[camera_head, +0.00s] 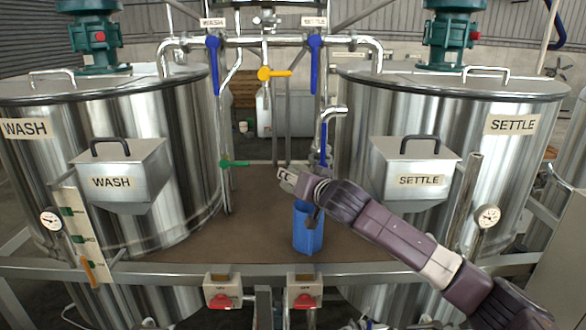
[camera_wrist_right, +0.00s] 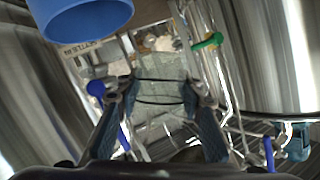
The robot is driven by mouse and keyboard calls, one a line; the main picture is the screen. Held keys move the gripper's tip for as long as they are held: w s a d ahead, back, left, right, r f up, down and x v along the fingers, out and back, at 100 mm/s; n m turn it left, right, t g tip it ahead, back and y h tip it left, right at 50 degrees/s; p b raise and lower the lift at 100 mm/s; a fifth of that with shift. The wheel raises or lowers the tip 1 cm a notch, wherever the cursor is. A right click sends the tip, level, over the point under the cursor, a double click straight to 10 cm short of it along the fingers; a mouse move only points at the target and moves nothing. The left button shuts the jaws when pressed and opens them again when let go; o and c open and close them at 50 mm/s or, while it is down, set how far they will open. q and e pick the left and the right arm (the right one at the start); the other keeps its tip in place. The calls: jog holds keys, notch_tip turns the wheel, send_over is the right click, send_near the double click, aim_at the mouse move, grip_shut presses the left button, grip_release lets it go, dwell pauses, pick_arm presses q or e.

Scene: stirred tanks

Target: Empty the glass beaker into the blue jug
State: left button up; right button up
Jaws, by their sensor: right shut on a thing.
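The blue jug (camera_head: 308,230) stands upright on the brown platform between the two tanks. Its blue rim also shows at the upper left of the right wrist view (camera_wrist_right: 88,22). My right gripper (camera_head: 288,180) reaches in from the right, just above the jug. In the right wrist view, my gripper's fingers (camera_wrist_right: 155,103) are shut on the clear glass beaker (camera_wrist_right: 160,88), whose dark rim lines show between them. The beaker is hard to make out in the head view, so its tilt and contents cannot be told. My left gripper is not in view.
The WASH tank (camera_head: 115,200) stands on the left and the SETTLE tank (camera_head: 455,110) on the right. Pipes with blue valve handles (camera_head: 315,55) and a green handle (camera_head: 234,163) rise behind the platform (camera_head: 262,215). A front rail carries red switches (camera_head: 222,291). The platform left of the jug is clear.

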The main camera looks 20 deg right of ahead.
jog(key=shift+s+d+r+n+g+h+p, duration=0.2)
jog(key=shift+n+p, duration=0.25)
jog(key=shift+p, duration=0.8)
jog(key=shift+w+d+r+n+g+h+p, duration=0.1)
jog(key=shift+r+n+g+h+p, duration=0.25)
jog(key=shift+p, duration=0.85)
jog(key=shift+s+d+r+n+g+h+p, duration=0.2)
jog(key=shift+n+p, duration=0.3)
jog(key=shift+p, duration=0.75)
jog(key=shift+w+f+n+h+p, duration=0.1)
jog(key=shift+f+n+h+p, duration=0.25)
jog(key=shift+p, duration=0.3)
jog(key=shift+r, duration=0.1)
